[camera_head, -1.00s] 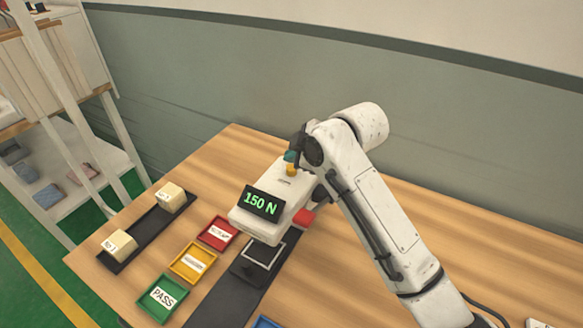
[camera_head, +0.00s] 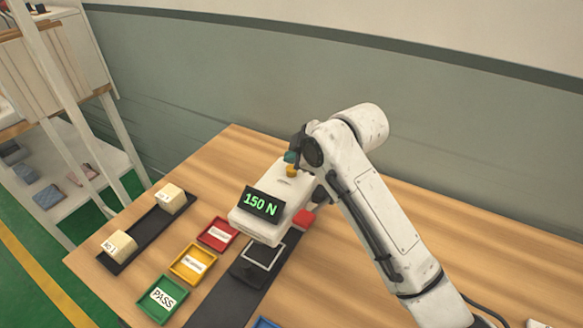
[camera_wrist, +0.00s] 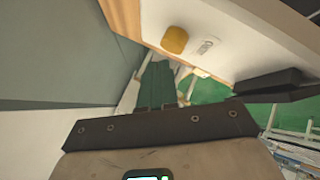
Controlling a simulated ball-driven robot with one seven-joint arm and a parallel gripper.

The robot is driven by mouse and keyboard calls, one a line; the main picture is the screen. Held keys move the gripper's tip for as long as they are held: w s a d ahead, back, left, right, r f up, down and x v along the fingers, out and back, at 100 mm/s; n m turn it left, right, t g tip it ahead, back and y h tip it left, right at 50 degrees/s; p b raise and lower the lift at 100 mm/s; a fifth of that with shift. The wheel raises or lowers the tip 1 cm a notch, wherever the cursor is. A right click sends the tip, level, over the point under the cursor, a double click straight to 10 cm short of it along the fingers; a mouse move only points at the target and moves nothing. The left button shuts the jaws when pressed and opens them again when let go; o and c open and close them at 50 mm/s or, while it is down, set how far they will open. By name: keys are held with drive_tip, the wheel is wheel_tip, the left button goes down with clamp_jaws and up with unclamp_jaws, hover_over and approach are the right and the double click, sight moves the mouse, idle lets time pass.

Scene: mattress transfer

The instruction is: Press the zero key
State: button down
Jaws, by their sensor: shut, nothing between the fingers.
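The tester (camera_head: 268,222) is a white housing on the table with a dark display (camera_head: 261,204) reading "150 N" in green. A yellow key (camera_head: 291,171) sits on its top toward the back; I take it as the zero key. It also shows in the wrist view (camera_wrist: 174,40), beside a small pale label. My gripper (camera_head: 291,157) points down right over the key, its teal fingertips shut and empty. In the wrist view the dark green fingers (camera_wrist: 160,66) end close to the key. I cannot tell whether they touch it.
Red (camera_head: 217,233), yellow (camera_head: 193,264) and green "PASS" (camera_head: 162,299) trays lie left of the tester. Two cream blocks (camera_head: 170,198) (camera_head: 119,244) stand on a dark strip. A red part (camera_head: 303,218) is beside the tester. A wall stands behind the table.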

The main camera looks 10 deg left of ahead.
sight(294, 171)
idle(0.7)
drive_tip(key=shift+f, duration=0.4)
drive_tip(key=shift+f+b, duration=0.5)
drive_tip(key=shift+f, duration=0.4)
idle(0.9)
drive_tip(key=shift+r, duration=0.15)
drive_tip(key=shift+r+p, duration=1)
drive_tip(key=shift+r, duration=0.2)
wheel_tip(294, 171, up, 5)
drive_tip(key=p, duration=0.4)
idle(0.7)
